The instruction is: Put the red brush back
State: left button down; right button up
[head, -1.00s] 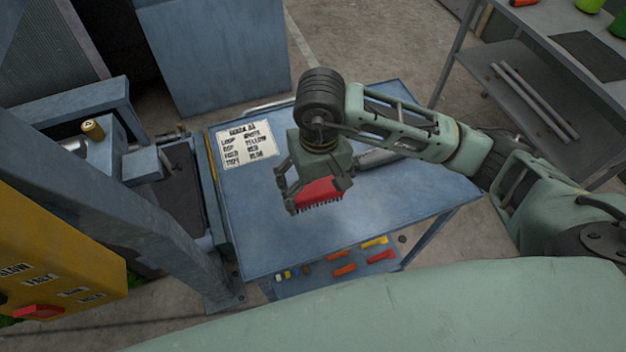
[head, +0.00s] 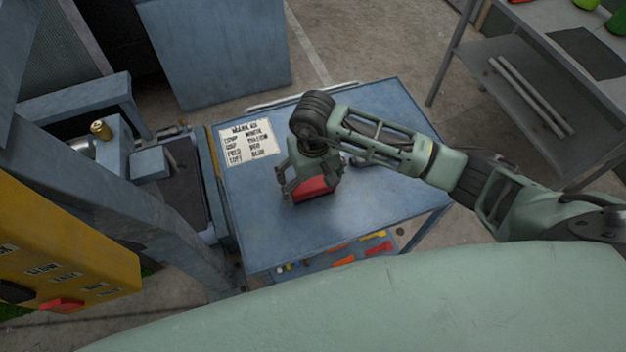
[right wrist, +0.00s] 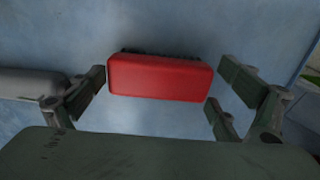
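The red brush (head: 313,190) is on the blue tabletop (head: 375,205), near its middle, with its dark bristles mostly hidden. My right gripper (head: 311,186) is around it, pointing down. In the right wrist view, the red brush back (right wrist: 160,78) lies between the spread fingers of the right gripper (right wrist: 165,88). Gaps show on both sides, the wider one at the right, so the gripper is open. My left gripper is not in view.
A printed card (head: 249,143) lies at the table's back left. A grey cylinder (right wrist: 32,84) lies left of the gripper. Colourful pieces (head: 343,261) lie on the lower shelf. A yellow control panel (head: 75,240) stands at left. The table's right side is clear.

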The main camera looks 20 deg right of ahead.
aim_at(313, 184)
jog(key=shift+r, duration=0.1)
dwell(0.3)
jog(key=shift+r+b, duration=0.3)
jog(key=shift+r, duration=0.05)
jog(key=shift+r+b, duration=2.15)
jog(key=shift+r, duration=3.45)
